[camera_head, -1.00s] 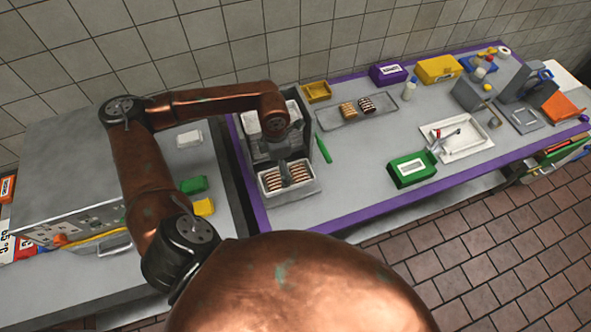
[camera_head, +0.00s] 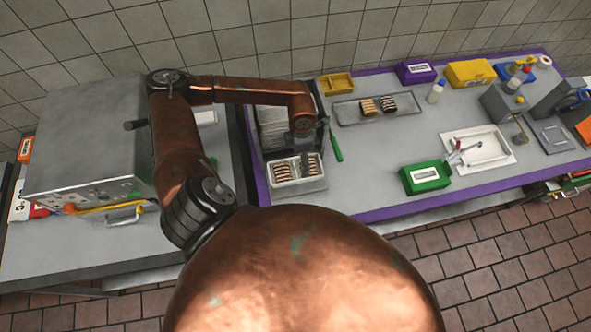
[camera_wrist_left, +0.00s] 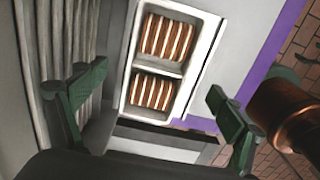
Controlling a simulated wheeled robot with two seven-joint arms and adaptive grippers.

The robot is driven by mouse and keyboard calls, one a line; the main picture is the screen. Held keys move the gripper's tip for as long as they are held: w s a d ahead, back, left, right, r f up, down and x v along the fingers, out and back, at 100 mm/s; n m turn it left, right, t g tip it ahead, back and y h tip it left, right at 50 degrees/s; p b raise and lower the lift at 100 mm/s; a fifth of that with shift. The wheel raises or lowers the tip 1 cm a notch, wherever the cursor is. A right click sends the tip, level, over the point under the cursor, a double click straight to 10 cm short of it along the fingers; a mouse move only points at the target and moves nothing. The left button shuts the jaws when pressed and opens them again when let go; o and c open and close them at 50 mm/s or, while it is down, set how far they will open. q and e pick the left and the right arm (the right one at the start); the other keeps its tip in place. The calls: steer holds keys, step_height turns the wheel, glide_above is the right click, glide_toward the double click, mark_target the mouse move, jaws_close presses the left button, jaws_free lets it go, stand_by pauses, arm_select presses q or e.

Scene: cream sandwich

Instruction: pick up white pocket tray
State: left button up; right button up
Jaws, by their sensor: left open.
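The white pocket tray (camera_head: 299,187) stands near the left end of the purple-edged table. Its two pockets each hold brown-and-cream striped pieces. In the left wrist view the tray (camera_wrist_left: 207,52) lies beyond my fingers, its near end roughly between them in the picture. My left gripper (camera_head: 304,155) is above the tray's back edge in the head view. In the left wrist view its two dark green fingers (camera_wrist_left: 155,105) are wide apart with nothing between them. I cannot tell the exact height over the tray. My right gripper is not in view.
A dark rack with ribbed grey walls (camera_head: 272,130) stands right behind the tray, close to my left finger. A green tool (camera_head: 336,146) lies to the right. A grey tray with striped pieces (camera_head: 347,113) and a green box (camera_head: 425,177) are farther right. Bare table lies between.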

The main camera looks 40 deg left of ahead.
arm_select(q)
steer(key=f, duration=0.1)
steer(key=p, duration=0.1)
glide_above(300, 172)
step_height(300, 172, down, 5)
steer(key=shift+r, duration=0.1)
steer(key=shift+f, duration=0.7)
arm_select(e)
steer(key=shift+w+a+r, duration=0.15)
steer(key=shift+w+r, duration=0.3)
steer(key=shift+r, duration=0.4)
arm_select(q)
steer(key=shift+c, duration=0.3)
steer(key=c, duration=1.2)
